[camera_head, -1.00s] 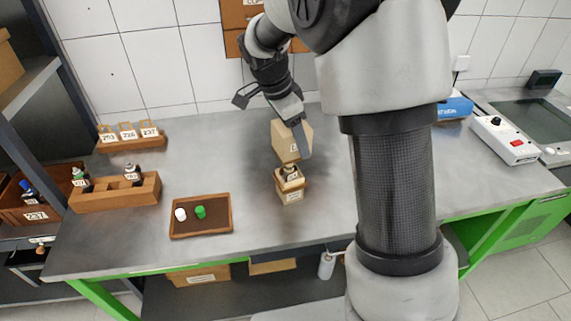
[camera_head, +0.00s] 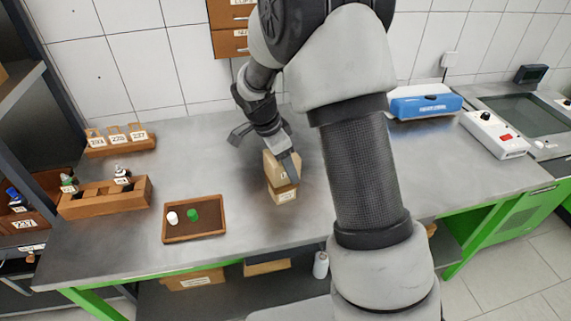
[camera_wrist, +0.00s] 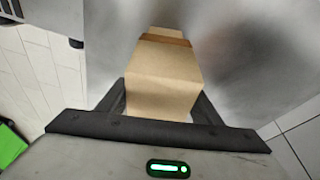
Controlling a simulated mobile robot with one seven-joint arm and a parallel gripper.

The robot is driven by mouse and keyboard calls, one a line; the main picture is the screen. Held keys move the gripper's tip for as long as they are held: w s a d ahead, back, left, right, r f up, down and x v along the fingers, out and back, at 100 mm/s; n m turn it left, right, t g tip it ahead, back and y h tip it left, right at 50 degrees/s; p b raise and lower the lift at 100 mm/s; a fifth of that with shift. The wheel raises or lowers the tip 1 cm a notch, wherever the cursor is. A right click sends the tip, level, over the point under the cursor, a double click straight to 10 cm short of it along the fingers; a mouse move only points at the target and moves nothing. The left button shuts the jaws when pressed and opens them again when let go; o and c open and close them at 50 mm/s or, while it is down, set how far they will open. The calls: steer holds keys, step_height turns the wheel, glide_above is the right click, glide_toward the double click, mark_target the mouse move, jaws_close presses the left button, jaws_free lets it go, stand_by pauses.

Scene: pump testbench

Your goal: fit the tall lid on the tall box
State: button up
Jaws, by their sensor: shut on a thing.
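My gripper (camera_head: 281,162) is shut on the tall lid (camera_head: 276,170), a light cardboard cover, above the worktop. The tall box (camera_head: 285,195) stands upright on the worktop directly under the lid, and only its lower part with a white label shows in the head view. In the wrist view the lid (camera_wrist: 163,92) is between the two dark fingers, and a darker brown band (camera_wrist: 165,39) crosses beyond its far end. The lid seems to be over the box's top, but I cannot tell whether it is fully seated. The inside of the box is hidden.
A brown tray (camera_head: 214,233) with a white and a green cap lies left of the box. A wooden rack (camera_head: 75,208) with bottles and a row of labelled tags (camera_head: 120,147) are further left. A blue case (camera_head: 425,106) is at the back right. The worktop around the box is clear.

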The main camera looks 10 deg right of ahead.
steer(key=shift+f+b, duration=0.25)
steer(key=shift+b, duration=0.1)
steer(key=o, duration=1.1)
steer(key=shift+r, duration=0.1)
steer(key=shift+c, duration=0.2)
